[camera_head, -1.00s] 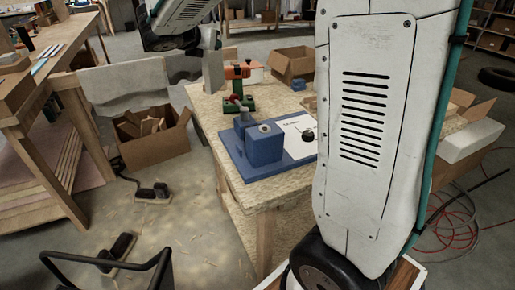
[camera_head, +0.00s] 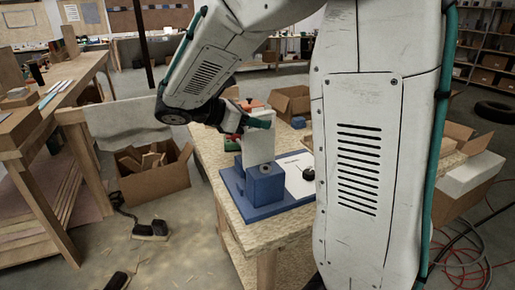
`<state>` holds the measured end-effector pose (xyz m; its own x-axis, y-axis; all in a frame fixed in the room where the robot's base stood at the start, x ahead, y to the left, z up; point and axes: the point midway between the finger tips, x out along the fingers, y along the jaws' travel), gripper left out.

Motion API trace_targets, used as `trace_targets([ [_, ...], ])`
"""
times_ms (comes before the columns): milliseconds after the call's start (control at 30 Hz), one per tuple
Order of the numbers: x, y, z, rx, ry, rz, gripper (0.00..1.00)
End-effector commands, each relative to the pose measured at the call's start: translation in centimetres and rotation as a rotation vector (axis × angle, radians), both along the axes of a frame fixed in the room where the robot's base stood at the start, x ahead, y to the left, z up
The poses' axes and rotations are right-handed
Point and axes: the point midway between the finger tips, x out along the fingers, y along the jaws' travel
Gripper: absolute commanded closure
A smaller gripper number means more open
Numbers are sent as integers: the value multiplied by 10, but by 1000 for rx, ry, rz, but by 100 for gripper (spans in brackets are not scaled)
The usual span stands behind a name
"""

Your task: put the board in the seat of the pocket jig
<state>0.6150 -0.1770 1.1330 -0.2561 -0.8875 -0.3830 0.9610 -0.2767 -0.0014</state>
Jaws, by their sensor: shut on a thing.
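The pale board (camera_head: 258,148) stands roughly upright over the blue pocket jig (camera_head: 232,185) on the workbench. My gripper (camera_head: 256,122) is shut on its upper part, with my arm coming in from above. The jig has a blue base plate and a taller blue block (camera_head: 266,184) with a round fitting on top. The board's lower end is behind this block, so I cannot tell whether it is inside the seat or just above it. The seat itself is hidden.
An orange and green tool is partly hidden behind the board and my gripper. A cardboard box (camera_head: 290,100) stands behind. Another box (camera_head: 155,180) with wood offcuts is on the floor at left.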

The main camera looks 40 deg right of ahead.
Motion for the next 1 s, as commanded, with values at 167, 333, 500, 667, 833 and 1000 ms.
trace_targets([
  [167,0,0,-23,-1,0,0,100],
  [333,0,0,-34,-1,1,0,100],
  [500,0,0,-61,-1,4,1,100],
  [667,0,0,-71,0,-1,1,100],
  [833,0,0,-70,0,-1,1,100],
  [1000,0,0,-74,0,0,1,74],
])
